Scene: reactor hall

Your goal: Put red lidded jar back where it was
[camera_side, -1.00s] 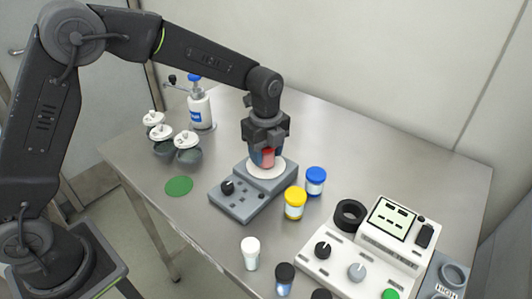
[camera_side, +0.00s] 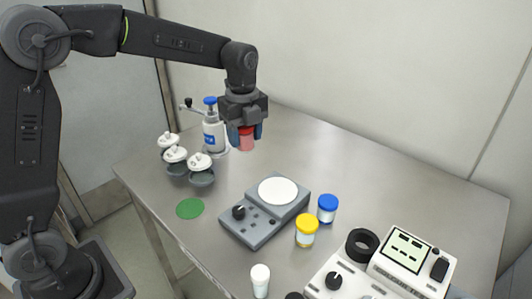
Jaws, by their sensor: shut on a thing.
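My gripper (camera_side: 245,134) is shut on the red lidded jar (camera_side: 246,141) and holds it in the air. The fingers hide much of the jar. In the picture it shows in front of the table's far left part, just right of the white bottle with a blue top (camera_side: 213,135). The grey device with a round white plate (camera_side: 278,190) stands on the table below and to the right of the jar. Its plate is bare. A flat green disc (camera_side: 190,208) lies on the table to the left of the device.
Several grey pots with white lids (camera_side: 201,170) stand left of my gripper. A yellow-lidded jar (camera_side: 306,232) and a blue-lidded jar (camera_side: 327,208) stand right of the device. A white-capped vial (camera_side: 260,280), a black ring (camera_side: 361,245) and a white instrument (camera_side: 402,258) are nearer the front.

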